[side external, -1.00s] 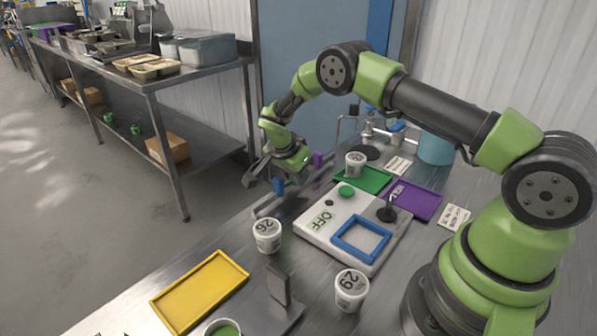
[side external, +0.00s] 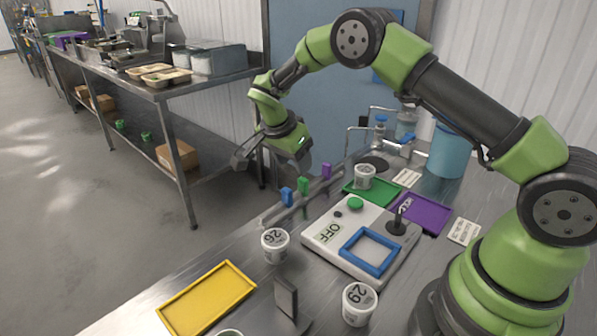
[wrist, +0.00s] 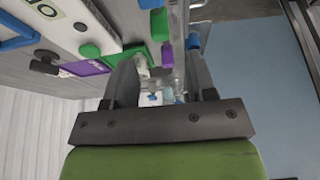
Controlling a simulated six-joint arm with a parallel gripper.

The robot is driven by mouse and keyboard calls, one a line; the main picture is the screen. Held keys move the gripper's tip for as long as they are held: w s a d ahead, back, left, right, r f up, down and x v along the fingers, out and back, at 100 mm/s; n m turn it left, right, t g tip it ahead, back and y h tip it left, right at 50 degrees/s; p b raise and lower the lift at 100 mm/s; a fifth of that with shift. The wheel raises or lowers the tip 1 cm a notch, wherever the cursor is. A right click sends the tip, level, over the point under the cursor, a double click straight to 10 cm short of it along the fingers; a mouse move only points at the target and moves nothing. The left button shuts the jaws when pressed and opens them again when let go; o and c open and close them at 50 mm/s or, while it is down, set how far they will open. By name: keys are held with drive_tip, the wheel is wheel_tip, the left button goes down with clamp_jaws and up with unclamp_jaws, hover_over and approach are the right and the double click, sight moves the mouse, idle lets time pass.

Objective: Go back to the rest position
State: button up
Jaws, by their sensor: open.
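My gripper (side external: 275,160) hangs from the green wrist over the far left edge of the steel table, above and to the left of a metal rail (side external: 310,197). It is open and empty, with a gap between its fingers in the wrist view (wrist: 162,75). Blue (side external: 287,196), green (side external: 303,186) and purple (side external: 326,171) blocks stand in a row on the rail, apart from the gripper. They also show in the wrist view, with the green one (wrist: 160,24) between the other two.
A white device marked OFF (side external: 318,238) with a blue frame (side external: 347,250) sits mid-table. White tubs numbered 26 (side external: 275,247) and 29 (side external: 358,305), a yellow tray (side external: 173,322), a green tray (side external: 386,203) and a purple tray (side external: 432,225) surround it. A shelf table (side external: 215,80) stands behind left.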

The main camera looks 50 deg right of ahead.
drive_tip(key=shift+a+r, duration=0.15)
drive_tip(key=shift+r, duration=0.25)
drive_tip(key=s+a+r+n+t+y, duration=0.25)
drive_tip(key=s+r, duration=0.25)
drive_tip(key=r, duration=0.4)
drive_tip(key=s+a+r+n+t+y, duration=0.1)
drive_tip(key=s+a+r+n, duration=0.1)
drive_tip(key=s+r+n, duration=0.45)
drive_tip(key=s+a+r+n+t+y, duration=0.1)
drive_tip(key=s+a+r+n+t, duration=0.1)
drive_tip(key=s, duration=0.5)
drive_tip(key=s+a+r+n+t+y, duration=0.1)
drive_tip(key=s+a+r+n+y, duration=0.1)
drive_tip(key=s, duration=0.6)
drive_tip(key=shift+r+n+t, duration=0.25)
drive_tip(key=shift+n+t, duration=0.1)
drive_tip(key=shift+n, duration=0.15)
